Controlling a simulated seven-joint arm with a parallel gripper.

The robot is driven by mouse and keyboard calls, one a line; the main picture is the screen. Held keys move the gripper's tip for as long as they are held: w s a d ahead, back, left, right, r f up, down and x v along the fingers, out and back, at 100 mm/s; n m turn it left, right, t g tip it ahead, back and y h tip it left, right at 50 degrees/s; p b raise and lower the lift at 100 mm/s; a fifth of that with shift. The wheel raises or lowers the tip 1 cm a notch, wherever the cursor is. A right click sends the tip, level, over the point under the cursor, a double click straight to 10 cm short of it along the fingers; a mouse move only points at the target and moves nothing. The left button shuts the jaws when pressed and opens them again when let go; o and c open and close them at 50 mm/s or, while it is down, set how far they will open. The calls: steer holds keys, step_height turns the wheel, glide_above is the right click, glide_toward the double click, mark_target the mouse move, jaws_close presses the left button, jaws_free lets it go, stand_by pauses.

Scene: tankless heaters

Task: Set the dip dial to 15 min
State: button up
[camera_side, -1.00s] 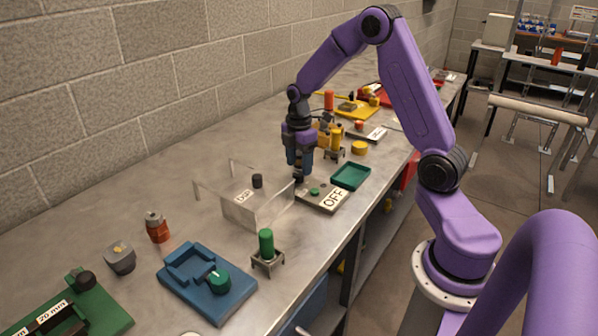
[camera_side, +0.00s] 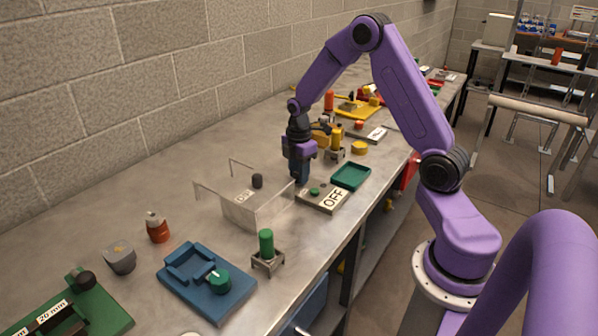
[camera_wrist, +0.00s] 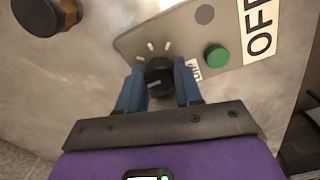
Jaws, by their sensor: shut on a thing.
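A black dial (camera_wrist: 158,84) with a pale pointer line sits on a grey metal plate (camera_wrist: 135,43), with several white tick marks around it. My gripper (camera_wrist: 159,72) is shut on the dial, with one blue finger on each side. The plate also bears a green button (camera_wrist: 216,56) and an OFF sign (camera_wrist: 260,28). A smaller white label (camera_wrist: 194,69) is partly hidden by a finger. The dial's exact setting is unclear.
A yellow cylinder (camera_side: 336,136) stands behind. A green cylinder (camera_side: 266,243) and blue fixture (camera_side: 206,284) are nearer the camera.

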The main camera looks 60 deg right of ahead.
steer(key=m, duration=0.3)
steer(key=shift+m, duration=0.4)
steer(key=m, duration=0.3)
steer(key=shift+m, duration=0.3)
steer(key=m, duration=0.3)
steer(key=shift+a+m, duration=0.1)
steer(key=shift+m, duration=0.3)
steer(key=m, duration=0.9)
steer(key=shift+m, duration=0.4)
steer(key=m, duration=0.5)
steer(key=shift+a+m, duration=0.1)
steer(key=shift+m, duration=0.3)
steer(key=o, duration=1)
